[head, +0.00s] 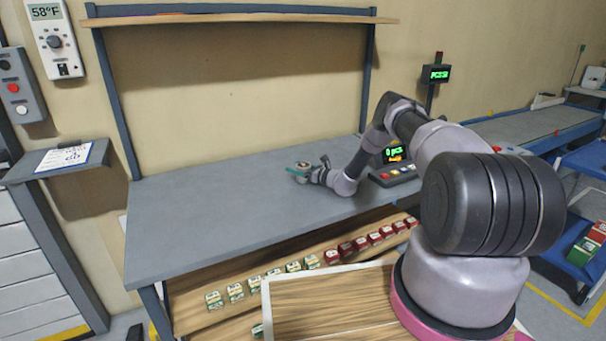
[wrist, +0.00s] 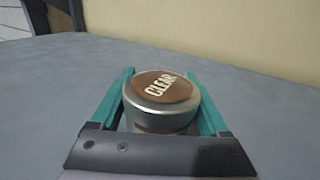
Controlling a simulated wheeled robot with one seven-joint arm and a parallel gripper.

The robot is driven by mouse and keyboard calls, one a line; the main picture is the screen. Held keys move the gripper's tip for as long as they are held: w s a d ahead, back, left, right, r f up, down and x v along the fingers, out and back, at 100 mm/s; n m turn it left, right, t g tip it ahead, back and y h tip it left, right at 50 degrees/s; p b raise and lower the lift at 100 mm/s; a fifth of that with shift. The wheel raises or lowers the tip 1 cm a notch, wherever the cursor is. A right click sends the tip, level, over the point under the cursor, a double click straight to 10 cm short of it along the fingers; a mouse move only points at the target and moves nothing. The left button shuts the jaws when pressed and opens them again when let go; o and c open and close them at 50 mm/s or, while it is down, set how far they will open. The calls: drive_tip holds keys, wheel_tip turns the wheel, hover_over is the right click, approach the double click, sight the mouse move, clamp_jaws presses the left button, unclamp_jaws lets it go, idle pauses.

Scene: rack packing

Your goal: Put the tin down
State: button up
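The tin (wrist: 160,100) is a round silver can with a brown lid marked "CLEAR". In the wrist view it stands upright between the two teal fingers of my gripper (wrist: 163,100), which lie against its sides. In the head view my gripper (head: 299,170) is low over the grey table (head: 210,190), near its middle, and the tin (head: 303,164) shows small at the fingers. The tin's underside is hidden, so I cannot tell whether it touches the table.
The tabletop left of my gripper is bare. A scale-like device with buttons (head: 393,174) stands to the right. A lower wooden shelf (head: 205,281) holds a row of green and red boxes. A clipboard (head: 64,156) lies on a side ledge at left.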

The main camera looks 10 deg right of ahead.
drive_tip(key=c, duration=0.4)
drive_tip(key=shift+m+t+h, duration=0.4)
drive_tip(key=shift+m+h, duration=0.1)
drive_tip(key=s+r, duration=0.1)
drive_tip(key=r, duration=0.3)
drive_tip(key=s+r, duration=0.1)
drive_tip(key=r, duration=0.3)
drive_tip(key=s+r, duration=0.1)
drive_tip(key=r, duration=0.3)
drive_tip(key=shift+s, duration=0.15)
drive_tip(key=shift+c, duration=0.2)
drive_tip(key=s+d+r+m+t+h, duration=0.1)
drive_tip(key=s+d+r+m+h, duration=0.1)
drive_tip(key=s+d+h, duration=0.2)
drive_tip(key=s+d+r+m+t+h, duration=0.2)
drive_tip(key=s+d+m+h, duration=0.1)
drive_tip(key=s, duration=0.8)
drive_tip(key=s+d+r+m+t+h, duration=0.1)
drive_tip(key=s+d+r+m+h, duration=0.1)
drive_tip(key=s, duration=0.5)
drive_tip(key=d+m+h, duration=0.1)
drive_tip(key=d+h, duration=0.1)
drive_tip(key=shift+s+d+r+h, duration=0.2)
drive_tip(key=shift+s+d+h, duration=0.1)
drive_tip(key=shift+h, duration=0.1)
drive_tip(key=shift+a, duration=0.1)
